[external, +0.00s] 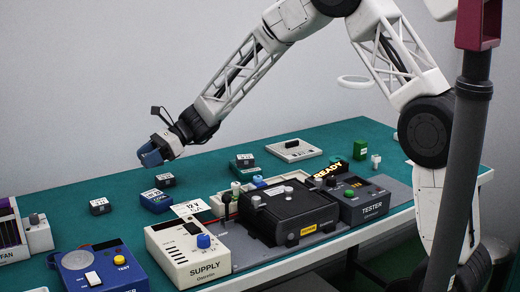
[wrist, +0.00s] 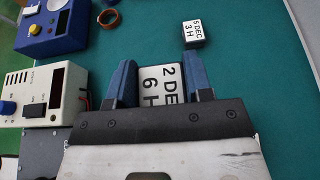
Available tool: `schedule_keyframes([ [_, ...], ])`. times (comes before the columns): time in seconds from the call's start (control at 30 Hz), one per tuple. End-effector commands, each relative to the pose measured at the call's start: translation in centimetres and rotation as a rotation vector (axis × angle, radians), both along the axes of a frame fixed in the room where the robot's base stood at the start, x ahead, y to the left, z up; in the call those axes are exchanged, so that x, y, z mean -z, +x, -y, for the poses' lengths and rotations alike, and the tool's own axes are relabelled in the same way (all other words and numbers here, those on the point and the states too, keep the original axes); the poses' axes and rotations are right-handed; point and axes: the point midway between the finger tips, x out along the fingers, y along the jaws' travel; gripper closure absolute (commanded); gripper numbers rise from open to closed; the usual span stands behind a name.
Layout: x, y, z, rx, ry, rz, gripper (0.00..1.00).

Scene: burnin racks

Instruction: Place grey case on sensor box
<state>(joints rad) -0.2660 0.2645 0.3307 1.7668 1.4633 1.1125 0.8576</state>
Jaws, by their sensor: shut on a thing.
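My gripper (wrist: 162,85) is shut on a case with a white label (wrist: 160,85) reading "2 DE… 6 H", seen between its blue fingers in the wrist view; I take it for the grey case. In the external view my gripper (external: 150,156) is raised above the table, and the held case is hidden there. No box has a readable "sensor" label. The blue box is hidden in the wrist view.
Another labelled case (wrist: 194,34) stands ahead, also in the external view (external: 100,206). The supply (external: 190,250), a blue unit with a yellow button (external: 98,270), a black fixture (external: 290,213) and the tester (external: 360,197) line the front. Green table is free at the back left.

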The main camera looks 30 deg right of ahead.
Motion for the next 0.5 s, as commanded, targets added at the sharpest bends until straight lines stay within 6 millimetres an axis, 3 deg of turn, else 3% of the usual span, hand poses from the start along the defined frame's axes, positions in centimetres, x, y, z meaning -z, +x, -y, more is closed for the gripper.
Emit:
schedule_keyframes([
  [0.3,4.1,0.0,0.0,0.0,-0.001,-0.003,0.78],
  [0.5,5.7,0.0,0.0,0.0,-0.001,0.0,0.78],
])
